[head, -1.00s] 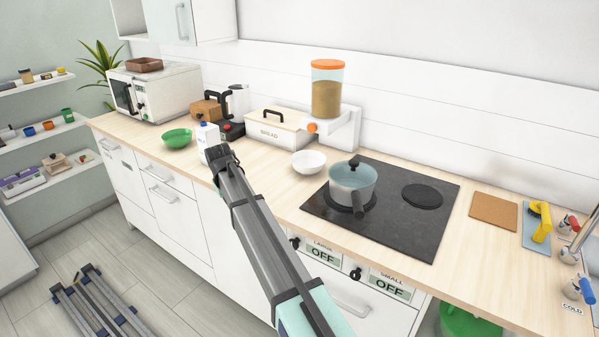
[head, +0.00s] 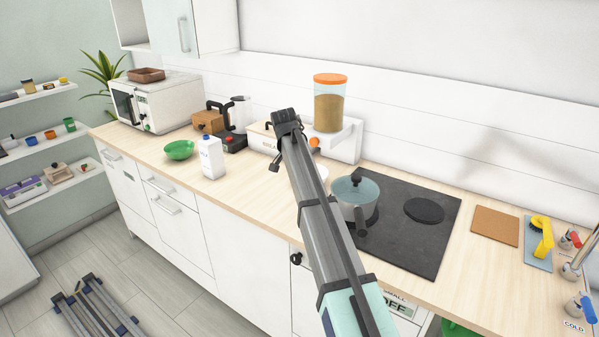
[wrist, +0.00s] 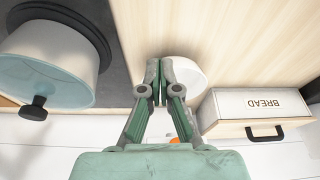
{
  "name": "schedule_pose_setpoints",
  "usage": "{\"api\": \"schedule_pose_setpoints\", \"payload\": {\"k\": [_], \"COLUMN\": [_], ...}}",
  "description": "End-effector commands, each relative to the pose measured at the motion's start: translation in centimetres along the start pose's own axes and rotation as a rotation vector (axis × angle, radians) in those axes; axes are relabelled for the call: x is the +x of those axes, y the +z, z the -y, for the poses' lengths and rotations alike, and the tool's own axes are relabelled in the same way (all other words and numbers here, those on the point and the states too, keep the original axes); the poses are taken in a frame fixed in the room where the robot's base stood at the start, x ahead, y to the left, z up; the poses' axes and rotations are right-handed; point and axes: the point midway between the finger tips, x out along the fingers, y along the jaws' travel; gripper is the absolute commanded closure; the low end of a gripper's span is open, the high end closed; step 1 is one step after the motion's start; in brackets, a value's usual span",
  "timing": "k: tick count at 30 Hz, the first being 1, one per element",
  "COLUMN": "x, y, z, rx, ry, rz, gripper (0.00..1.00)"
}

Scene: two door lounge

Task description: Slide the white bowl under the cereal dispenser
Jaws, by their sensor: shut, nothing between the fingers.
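The white bowl (wrist: 187,74) sits on the counter in the wrist view, just beyond and right of my gripper's fingertips (wrist: 159,95). The fingers are closed together and empty. They overlap the bowl's left side in that view; I cannot tell if they touch it. In the head view my arm covers most of the bowl, with only a sliver of rim (head: 323,172) showing. The cereal dispenser (head: 329,105), with an orange lid and tan cereal, stands on a white base against the back wall. Its orange knob (head: 314,142) shows beside my arm.
A pot (head: 355,195) stands on the black cooktop (head: 420,235), right of the bowl in the head view. The bread box (wrist: 255,108) stands close on the bowl's other side. A white carton (head: 210,158) and green bowl (head: 179,150) stand farther left.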

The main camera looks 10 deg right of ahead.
Motion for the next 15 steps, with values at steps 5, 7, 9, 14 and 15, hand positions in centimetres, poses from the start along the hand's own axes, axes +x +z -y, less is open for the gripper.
{"api": "schedule_pose_setpoints", "payload": {"k": [5,7,9,14,15], "x": [3.2,4.6,6.0,7.9,8.0], "y": [0.0,0.0,-0.1,-1.2,-1.8], "z": [-0.1,-0.1,-0.1,0.1,0.1], "rx": [-0.001,-0.001,-0.001,0.0,0.0], "ry": [0.002,0.002,0.002,0.0,0.0], "rz": [0.003,0.003,0.002,0.0,0.001], "gripper": [1.0,1.0,1.0,1.0,1.0]}}
